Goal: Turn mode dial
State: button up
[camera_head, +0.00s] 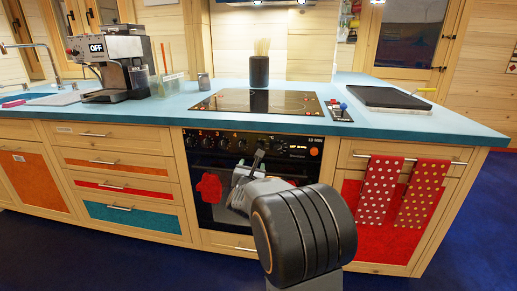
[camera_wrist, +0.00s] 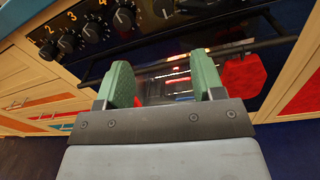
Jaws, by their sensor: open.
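The black oven front carries a row of round black dials along its control panel (camera_head: 250,145). I cannot tell which is the mode dial. My gripper (camera_head: 246,172) is in front of the oven door, just below the panel. In the wrist view my gripper (camera_wrist: 163,82) is open and empty, with its green fingers apart, not around any dial.
The oven handle bar (camera_wrist: 270,42) crosses near my fingers. Dotted red towels (camera_head: 378,190) hang at the right. A cooktop (camera_head: 225,101) and a coffee machine (camera_head: 118,65) are on the blue counter (camera_head: 420,121).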

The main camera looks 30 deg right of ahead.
jog(key=w+d+m, duration=0.1)
jog(key=w+d, duration=0.8)
jog(key=w, duration=0.1)
jog(key=shift+d+h, duration=0.3)
jog(key=shift+w+r, duration=0.1)
jog(key=shift+c, duration=0.4)
jog(key=c, duration=0.8)
jog(key=shift+b, duration=0.3)
jog(key=shift+c, duration=0.2)
